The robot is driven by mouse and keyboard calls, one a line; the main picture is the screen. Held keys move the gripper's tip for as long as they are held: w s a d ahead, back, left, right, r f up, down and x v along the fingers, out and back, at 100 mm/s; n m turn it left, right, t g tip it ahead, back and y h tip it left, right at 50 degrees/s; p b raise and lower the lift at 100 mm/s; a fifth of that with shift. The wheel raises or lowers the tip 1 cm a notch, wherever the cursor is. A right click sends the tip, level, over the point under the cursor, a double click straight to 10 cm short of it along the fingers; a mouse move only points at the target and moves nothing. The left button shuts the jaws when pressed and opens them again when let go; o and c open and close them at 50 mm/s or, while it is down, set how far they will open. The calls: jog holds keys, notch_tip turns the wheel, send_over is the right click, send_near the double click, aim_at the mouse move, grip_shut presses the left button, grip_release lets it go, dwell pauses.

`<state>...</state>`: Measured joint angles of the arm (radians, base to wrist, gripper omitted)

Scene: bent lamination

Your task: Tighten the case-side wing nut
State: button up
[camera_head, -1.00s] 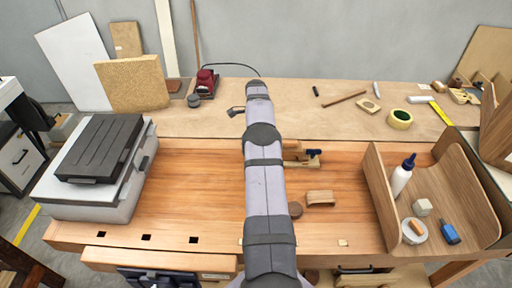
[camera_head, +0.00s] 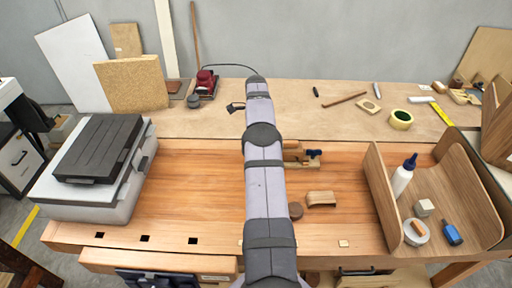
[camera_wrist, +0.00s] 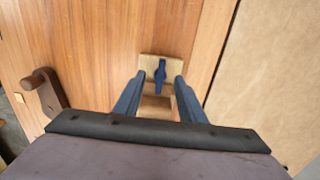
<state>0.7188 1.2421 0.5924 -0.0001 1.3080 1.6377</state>
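In the wrist view, a blue wing nut (camera_wrist: 160,72) stands on a pale wooden plate (camera_wrist: 148,61) on the bench. My gripper (camera_wrist: 159,80) is open, with one dark blue finger on each side of the wing nut and a gap on both sides. I cannot tell how far above it the fingertips are. In the head view, my arm hides part of the wooden fixture. Its right end, with another blue wing nut (camera_head: 313,152), shows beside the arm. The grey case (camera_head: 95,180) with a black top is at the bench's left end.
A brown handled piece (camera_wrist: 45,90) is left of the gripper in the wrist view. In the head view, a curved wood block (camera_head: 321,198) lies right of my arm. A curved plywood shell (camera_head: 380,200) with a glue bottle (camera_head: 402,177) is further right. The bench's left middle is clear.

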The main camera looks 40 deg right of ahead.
jog(key=shift+r+b, duration=0.55)
jog(key=shift+r, duration=2.55)
jog(key=shift+w+a+r, duration=0.15)
jog(key=shift+w+a, duration=0.05)
jog(key=shift+a, duration=0.1)
jog(key=s+a+r+n, duration=0.1)
jog(key=a+r+n, duration=0.1)
jog(key=a+n, duration=0.8)
jog(key=s+a+r+n, duration=0.2)
jog(key=a+n, duration=0.3)
jog(key=a, duration=1)
jog(key=s+a+f+n, duration=0.2)
jog(key=s+a+n, duration=0.4)
jog(key=s, duration=0.4)
jog(key=s+a+f+n, duration=0.2)
jog(key=s+a+n, duration=0.4)
jog(key=s, duration=0.4)
jog(key=shift+a+f, duration=0.2)
jog(key=shift+a, duration=0.55)
